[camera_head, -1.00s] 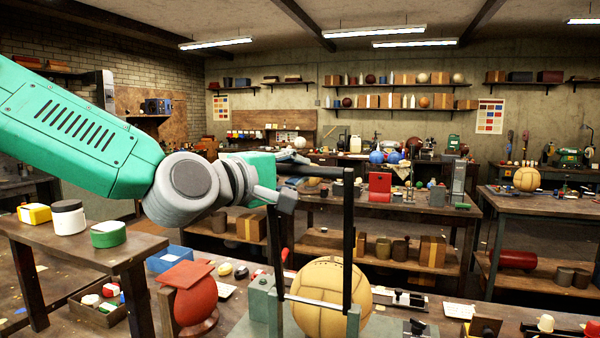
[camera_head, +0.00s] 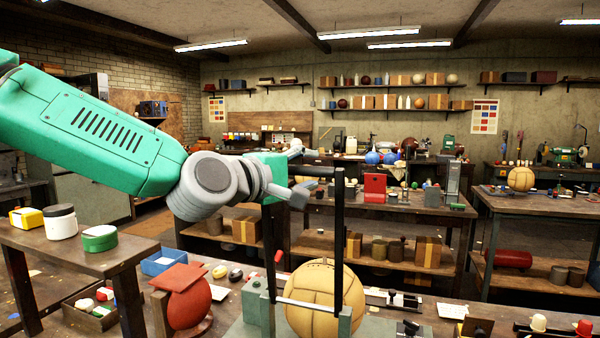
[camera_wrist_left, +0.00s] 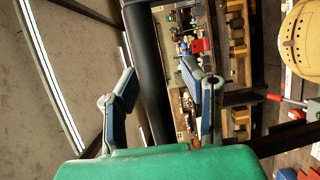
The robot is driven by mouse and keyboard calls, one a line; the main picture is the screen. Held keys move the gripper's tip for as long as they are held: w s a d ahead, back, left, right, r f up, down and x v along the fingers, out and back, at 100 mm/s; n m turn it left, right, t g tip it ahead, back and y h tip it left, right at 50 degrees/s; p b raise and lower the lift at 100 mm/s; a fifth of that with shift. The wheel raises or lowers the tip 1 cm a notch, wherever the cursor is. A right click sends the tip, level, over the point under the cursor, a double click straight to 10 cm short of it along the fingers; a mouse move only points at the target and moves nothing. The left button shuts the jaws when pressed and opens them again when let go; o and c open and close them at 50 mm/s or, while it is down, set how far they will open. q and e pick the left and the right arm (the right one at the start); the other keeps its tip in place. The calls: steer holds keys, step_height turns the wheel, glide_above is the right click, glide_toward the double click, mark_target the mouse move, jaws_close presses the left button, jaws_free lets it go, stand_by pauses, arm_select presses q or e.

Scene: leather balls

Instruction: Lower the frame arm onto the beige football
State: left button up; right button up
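The beige football (camera_head: 318,298) sits in a grey-green stand (camera_head: 257,310) on the front bench. It also shows at the right edge of the wrist view (camera_wrist_left: 302,42). The frame arm (camera_head: 339,240) has two black uprights and a black top bar, and stands raised with one upright in front of the ball. My left gripper (camera_head: 302,172) is at the top bar with its fingers apart. My right gripper is not in view.
A red ball (camera_head: 188,300) with a red flap stands left of the stand. A side table (camera_head: 90,258) with jars is at the left. A blue tray (camera_head: 163,262) and small tools lie on the front bench. Space above the bench right of the frame is clear.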

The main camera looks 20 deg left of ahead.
arm_select(q)
steer(key=shift+s+r, duration=0.15)
steer(key=shift+s, duration=0.05)
steer(key=v, duration=1.1)
steer(key=shift+s+d, duration=0.15)
steer(key=shift+s, duration=0.15)
